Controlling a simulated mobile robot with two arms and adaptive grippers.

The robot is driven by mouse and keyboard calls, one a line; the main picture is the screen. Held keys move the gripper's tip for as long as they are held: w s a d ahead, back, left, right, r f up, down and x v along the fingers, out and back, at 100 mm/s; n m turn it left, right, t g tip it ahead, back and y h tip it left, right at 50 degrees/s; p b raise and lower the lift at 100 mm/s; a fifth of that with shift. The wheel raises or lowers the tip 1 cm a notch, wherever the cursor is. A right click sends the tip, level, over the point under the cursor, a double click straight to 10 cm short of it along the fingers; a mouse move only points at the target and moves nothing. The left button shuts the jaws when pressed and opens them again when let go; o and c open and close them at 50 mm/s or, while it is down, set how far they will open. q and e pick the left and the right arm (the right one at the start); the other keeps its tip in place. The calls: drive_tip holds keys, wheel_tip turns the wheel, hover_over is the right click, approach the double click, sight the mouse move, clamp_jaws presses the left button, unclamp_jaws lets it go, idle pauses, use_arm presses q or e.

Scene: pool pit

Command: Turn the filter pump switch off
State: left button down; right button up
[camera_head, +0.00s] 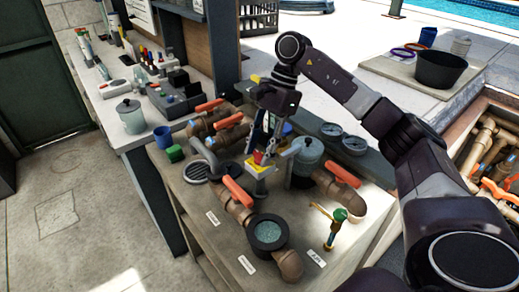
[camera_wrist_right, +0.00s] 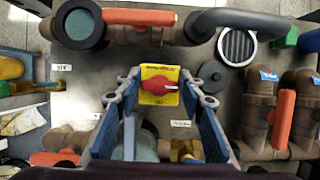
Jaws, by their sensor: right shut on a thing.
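The pump switch is a red rotary knob (camera_head: 257,157) on a yellow plate (camera_head: 259,169), standing on a post among the pipes on the workbench. In the right wrist view the red knob (camera_wrist_right: 158,87) sits between my fingertips, with the yellow plate (camera_wrist_right: 160,72) behind it. Its pale pointer mark lies toward the right of that view. My right gripper (camera_head: 263,148) reaches down from above and is shut on the knob, a finger on each side (camera_wrist_right: 157,88). The plate's printed words are too small to read. My left gripper is not in view.
Brown pipes with orange valve handles (camera_head: 237,191) crowd around the switch. A round sight glass (camera_head: 268,234) and a small brass tap (camera_head: 338,221) stand in front. Two gauges (camera_head: 355,144) lie to the right. A side counter (camera_head: 135,139) holds a lidded jar (camera_head: 131,117) and bottles.

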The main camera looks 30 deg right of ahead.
drive_tip(key=shift+w+r, duration=0.1)
drive_tip(key=o, duration=1.2)
drive_tip(key=shift+c, duration=0.2)
drive_tip(key=v, duration=1.2)
